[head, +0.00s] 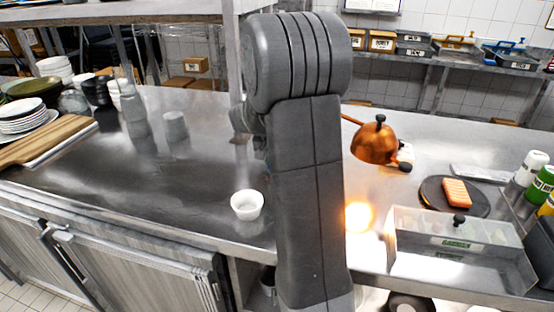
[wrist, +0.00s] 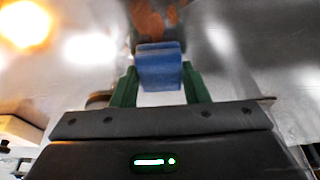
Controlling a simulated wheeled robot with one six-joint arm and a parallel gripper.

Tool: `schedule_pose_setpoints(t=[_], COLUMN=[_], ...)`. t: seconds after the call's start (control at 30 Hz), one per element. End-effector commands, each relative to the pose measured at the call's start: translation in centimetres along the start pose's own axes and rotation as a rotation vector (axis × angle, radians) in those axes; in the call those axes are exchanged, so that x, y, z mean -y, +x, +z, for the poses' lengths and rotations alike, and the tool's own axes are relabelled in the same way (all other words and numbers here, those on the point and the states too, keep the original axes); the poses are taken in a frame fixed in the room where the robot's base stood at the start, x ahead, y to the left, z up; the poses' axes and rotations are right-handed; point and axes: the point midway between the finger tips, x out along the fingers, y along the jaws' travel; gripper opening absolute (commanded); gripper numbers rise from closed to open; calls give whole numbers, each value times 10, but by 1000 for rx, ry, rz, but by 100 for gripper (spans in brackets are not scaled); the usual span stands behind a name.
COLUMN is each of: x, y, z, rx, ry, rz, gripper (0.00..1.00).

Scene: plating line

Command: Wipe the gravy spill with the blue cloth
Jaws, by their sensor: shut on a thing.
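The blue cloth (wrist: 160,70) is a folded block between the green fingers of my gripper (wrist: 159,84) in the wrist view. The fingers are shut on it. A reddish-brown patch (wrist: 155,18), which looks like the gravy spill, lies on the steel counter just beyond the cloth, at the top of the wrist view. I cannot tell whether the cloth touches the patch or the counter. In the head view my arm hides the gripper, the cloth and the spill.
A white bowl (head: 247,205) stands on the steel counter (head: 180,185) left of my arm. To the right are a copper lamp (head: 374,143), a dark round board (head: 432,190) with an orange block (head: 457,193), a clear-lidded bin (head: 455,240) and bottles. Plates stand far left.

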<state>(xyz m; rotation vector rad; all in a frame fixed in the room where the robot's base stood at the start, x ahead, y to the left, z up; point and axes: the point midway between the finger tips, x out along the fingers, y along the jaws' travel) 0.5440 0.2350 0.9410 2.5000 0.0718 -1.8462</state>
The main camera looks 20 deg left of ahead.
Motion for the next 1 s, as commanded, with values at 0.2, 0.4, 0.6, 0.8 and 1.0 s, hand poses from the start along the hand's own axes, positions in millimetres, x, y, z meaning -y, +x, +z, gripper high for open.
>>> schedule_pose_setpoints(t=[0.2,0.4,0.6,0.8,1.0], x=[0,0,0,1,0], y=[-6,-8,-11,-15,-17], z=[20,25,39,56,63], rx=[1,0,0,0,2], ry=[-2,-1,-2,-2,0], rz=[0,0,-1,-1,0], gripper=[23,23,23,23,23])
